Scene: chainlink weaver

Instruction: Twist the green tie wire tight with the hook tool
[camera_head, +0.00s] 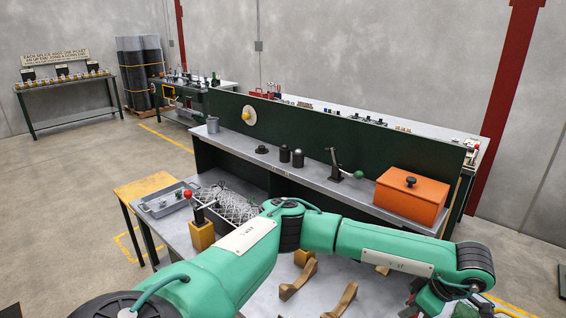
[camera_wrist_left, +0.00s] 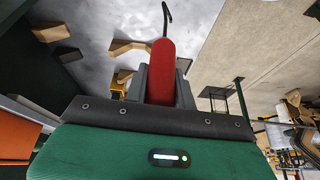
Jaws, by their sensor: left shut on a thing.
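My left gripper (camera_head: 430,298) is at the bottom right of the head view, partly cut off by the frame edge. In the left wrist view its dark fingers (camera_wrist_left: 162,88) are shut on the red handle of the hook tool (camera_wrist_left: 162,62). The tool's thin dark shaft ends in a small hook (camera_wrist_left: 167,12) pointing away from the gripper, over the grey bench top. I cannot make out the green tie wire in either view. My right gripper is not in view.
Curved wooden blocks (camera_head: 298,279) lie on the grey bench. A wire mesh bundle (camera_head: 232,203) and a grey tray (camera_head: 163,203) with small green pieces are at the left. An orange box (camera_head: 408,197) and a green-knobbed crank (camera_head: 343,170) stand on the raised shelf behind.

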